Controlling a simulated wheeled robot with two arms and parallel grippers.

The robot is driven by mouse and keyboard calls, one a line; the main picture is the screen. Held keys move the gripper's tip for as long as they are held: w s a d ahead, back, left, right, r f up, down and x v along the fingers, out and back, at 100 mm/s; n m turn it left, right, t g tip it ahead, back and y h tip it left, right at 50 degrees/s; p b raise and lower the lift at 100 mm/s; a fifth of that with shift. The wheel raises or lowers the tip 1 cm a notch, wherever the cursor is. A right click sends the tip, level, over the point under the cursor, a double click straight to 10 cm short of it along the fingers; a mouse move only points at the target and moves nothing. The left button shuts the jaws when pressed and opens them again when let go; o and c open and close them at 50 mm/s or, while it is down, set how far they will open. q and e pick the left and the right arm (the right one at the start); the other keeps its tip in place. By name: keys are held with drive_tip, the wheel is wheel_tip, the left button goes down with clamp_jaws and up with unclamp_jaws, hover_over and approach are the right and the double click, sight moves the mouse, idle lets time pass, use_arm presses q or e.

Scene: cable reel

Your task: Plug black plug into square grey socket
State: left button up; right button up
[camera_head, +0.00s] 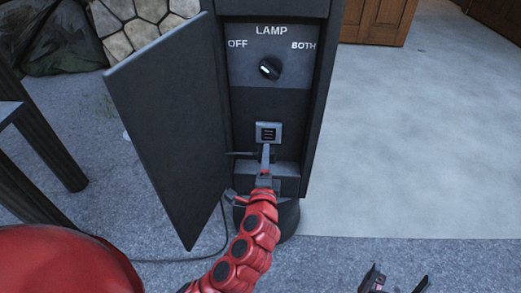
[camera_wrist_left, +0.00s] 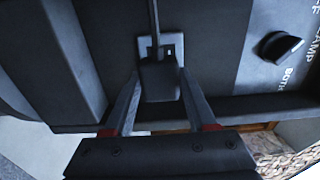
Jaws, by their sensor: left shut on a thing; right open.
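The square grey socket (camera_head: 268,133) with dark slots is on the front of a black cabinet, below the lamp panel. My left gripper (camera_head: 265,165) is just below the socket. In the left wrist view, its two fingers are shut on the black plug (camera_wrist_left: 160,82), one on each side. The plug overlaps part of the grey socket plate (camera_wrist_left: 171,43) there, whose slots still show. I cannot tell the gap between plug and socket. In the head view the plug is hard to make out. My right gripper (camera_head: 394,283) is open and empty at the bottom edge.
The cabinet's dark door (camera_head: 170,120) stands open left of the socket. A lamp knob (camera_head: 270,68) is above the socket. A cable (camera_head: 205,253) lies on the carpet at lower left. A dark frame (camera_head: 40,140) stands at far left. The floor at right is clear.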

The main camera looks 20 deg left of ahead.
sight(268, 134)
use_arm(q)
drive_tip(key=shift+s+d+r, duration=0.1)
idle(0.3)
drive_tip(key=shift+p+x, duration=0.3)
drive_tip(key=shift+x, duration=2.65)
drive_tip(key=shift+w, duration=0.45)
drive_tip(key=o, duration=1.4)
drive_tip(key=shift+c, duration=0.2)
